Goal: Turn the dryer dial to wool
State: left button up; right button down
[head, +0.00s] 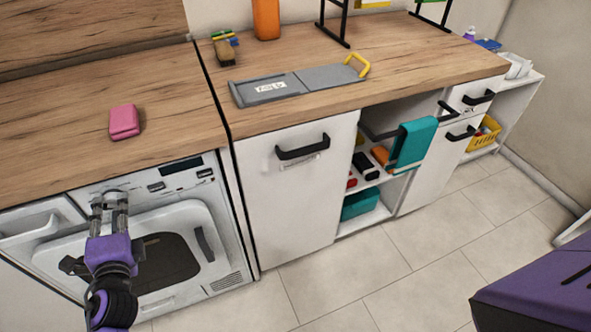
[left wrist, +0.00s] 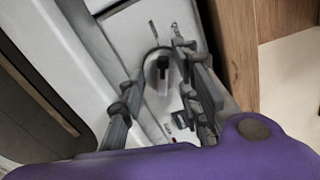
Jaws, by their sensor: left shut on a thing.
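The dryer (head: 215,215) stands under the wooden counter at the left, its white front door closed. Its control panel has a small dark display (head: 181,165) and several buttons. My left gripper (head: 110,197) is at the left part of this panel, and its fingers cover the dial in the head view. In the left wrist view the dial (left wrist: 162,72) is a round light knob with a dark grip bar, between the two fingers (left wrist: 164,52). The gripper is shut on it. The dial's labels are too small to read. My right gripper is not in view.
A pink sponge (head: 124,121) lies on the counter above the dryer. A teal towel (head: 412,145) hangs by open shelves. The tiled floor is clear.

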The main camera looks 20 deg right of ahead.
pick_arm(q)
jog(key=shift+a+f+n, duration=0.2)
jog(key=shift+f+n, duration=0.05)
jog(key=shift+n, duration=0.95)
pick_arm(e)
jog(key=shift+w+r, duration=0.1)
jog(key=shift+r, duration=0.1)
pick_arm(q)
jog(key=shift+s, duration=0.1)
jog(key=o, duration=1.1)
jog(key=shift+c, duration=0.2)
jog(key=s, duration=1.2)
jog(key=shift+r, duration=0.45)
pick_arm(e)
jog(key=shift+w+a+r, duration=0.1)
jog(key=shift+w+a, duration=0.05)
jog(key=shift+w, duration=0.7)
pick_arm(q)
jog(key=shift+a, duration=0.1)
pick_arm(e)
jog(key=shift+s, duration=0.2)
